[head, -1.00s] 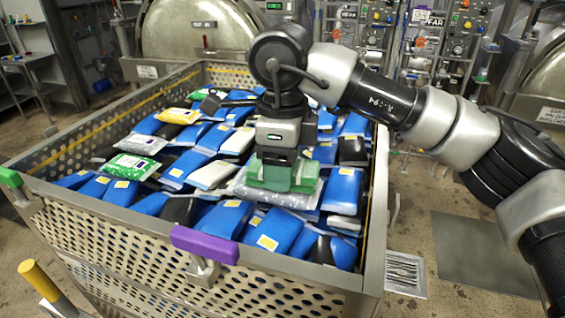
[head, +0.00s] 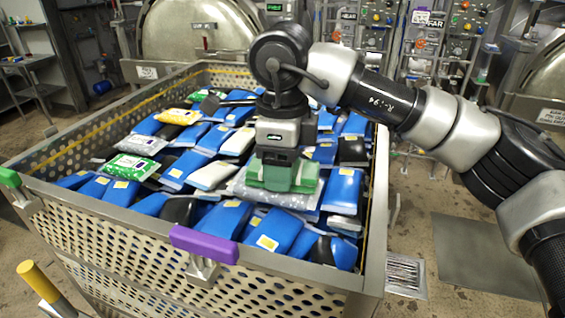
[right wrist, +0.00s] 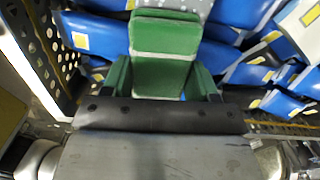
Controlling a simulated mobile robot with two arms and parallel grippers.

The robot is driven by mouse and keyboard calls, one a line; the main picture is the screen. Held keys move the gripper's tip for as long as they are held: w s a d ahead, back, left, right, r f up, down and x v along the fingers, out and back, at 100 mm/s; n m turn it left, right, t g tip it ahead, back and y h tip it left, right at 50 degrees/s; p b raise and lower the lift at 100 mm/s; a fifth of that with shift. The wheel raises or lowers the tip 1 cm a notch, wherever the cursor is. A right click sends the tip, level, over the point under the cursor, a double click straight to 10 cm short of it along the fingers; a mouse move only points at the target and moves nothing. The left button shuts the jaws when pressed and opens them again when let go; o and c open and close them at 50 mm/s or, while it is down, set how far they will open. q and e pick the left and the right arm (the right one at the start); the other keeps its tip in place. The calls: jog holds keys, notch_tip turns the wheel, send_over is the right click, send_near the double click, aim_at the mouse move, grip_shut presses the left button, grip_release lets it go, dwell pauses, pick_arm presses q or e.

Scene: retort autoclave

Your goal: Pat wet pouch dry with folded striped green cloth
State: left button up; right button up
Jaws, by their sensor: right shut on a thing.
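My right gripper (head: 281,180) points down over the heap in the basket and is shut on the folded green cloth (right wrist: 165,45). A pale stripe crosses the cloth in the right wrist view. The wet pouch (head: 256,196) is silvery and speckled with what look like droplets. It lies flat on the blue pouches, directly under the cloth, and its middle is hidden. The cloth appears to rest on it, though firm contact cannot be told. The pouch's edge also shows in the right wrist view (right wrist: 192,5). My left gripper is out of view.
A perforated metal basket (head: 376,225) holds the heap of mostly blue pouches (head: 278,229), with green-white (head: 137,167) and yellow (head: 178,117) ones at left. A purple handle (head: 205,244) sits on its front rim. Retort doors and valve panels stand behind.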

jog(key=shift+r+p, duration=2.15)
jog(key=shift+r, duration=1.35)
jog(key=shift+f, duration=0.15)
jog(key=shift+w+a+f+b, duration=0.15)
jog(key=shift+a+f+b, duration=0.25)
jog(key=shift+f+b, duration=0.4)
jog(key=shift+w+a+f+b, duration=0.1)
jog(key=shift+a+f+b, duration=0.3)
jog(key=shift+f, duration=0.7)
jog(key=shift+w+a+f+b, duration=0.15)
jog(key=shift+a+f+b, duration=0.2)
jog(key=shift+f+b, duration=0.5)
jog(key=shift+f+b, duration=0.4)
jog(key=shift+f, duration=0.3)
jog(key=shift+r+p, duration=2.3)
jog(key=shift+r, duration=1.3)
